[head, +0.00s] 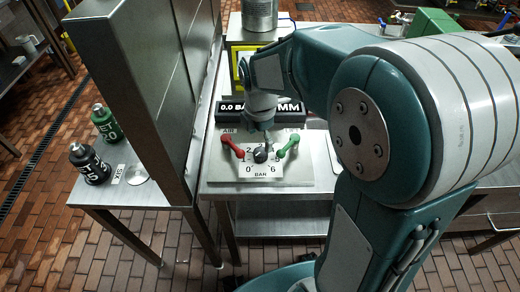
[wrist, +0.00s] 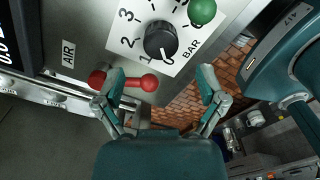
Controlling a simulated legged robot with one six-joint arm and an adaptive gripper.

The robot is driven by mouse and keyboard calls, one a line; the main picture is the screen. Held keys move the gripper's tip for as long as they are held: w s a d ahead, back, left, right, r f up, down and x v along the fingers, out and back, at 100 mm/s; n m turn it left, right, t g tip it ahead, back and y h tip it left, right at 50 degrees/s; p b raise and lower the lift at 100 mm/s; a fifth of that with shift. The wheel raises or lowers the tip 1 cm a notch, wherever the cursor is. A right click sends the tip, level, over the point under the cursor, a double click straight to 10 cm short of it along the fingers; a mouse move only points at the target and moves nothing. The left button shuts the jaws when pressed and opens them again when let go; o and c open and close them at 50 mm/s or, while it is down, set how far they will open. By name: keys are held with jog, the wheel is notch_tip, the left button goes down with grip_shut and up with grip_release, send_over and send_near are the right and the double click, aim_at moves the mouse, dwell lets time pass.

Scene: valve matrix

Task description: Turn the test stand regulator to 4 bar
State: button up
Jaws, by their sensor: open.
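The regulator is a black round knob (head: 261,155) on a white dial plate (head: 246,170) marked BAR. In the wrist view the knob (wrist: 160,41) is close, with its white mark toward 0 and numbers 1, 2, 3 around its left side. The display (head: 232,107) reads 0.0 BA, the rest partly hidden by my arm. My gripper (head: 268,132) is just above the knob in the head view. In the wrist view my gripper (wrist: 161,75) is open and empty, fingers wide apart, the knob ahead of the gap. Contact is not visible.
A red handle (head: 232,146) labelled AIR is left of the dial, a green handle (head: 288,146) right. In the wrist view my left finger overlaps the red handle (wrist: 140,81); touching cannot be told.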

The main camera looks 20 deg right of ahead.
aim_at(260, 152)
notch_tip(260, 152, down, 5)
jog(key=shift+f, duration=0.1)
jog(key=shift+c, duration=0.3)
jog(key=c, duration=1.1)
